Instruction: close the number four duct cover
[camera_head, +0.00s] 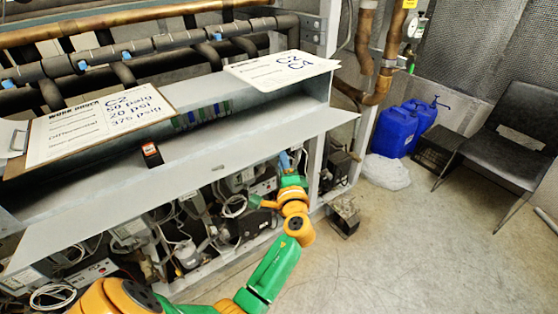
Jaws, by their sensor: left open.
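A long grey duct cover (215,150) stands open along the rack front, sloping toward me. I see no number on it, so I cannot tell that it is number four. Behind it the duct (300,112) lies open, with coloured parts showing inside. My left gripper (285,160) is at the cover's front edge, right of its middle. It is open, with nothing visible between its fingers. I cannot tell whether it touches the cover. My right gripper is not in view.
A paper sheet on a board (95,125) and another sheet (280,69) lie above the duct. Compressors and cables fill the space below.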

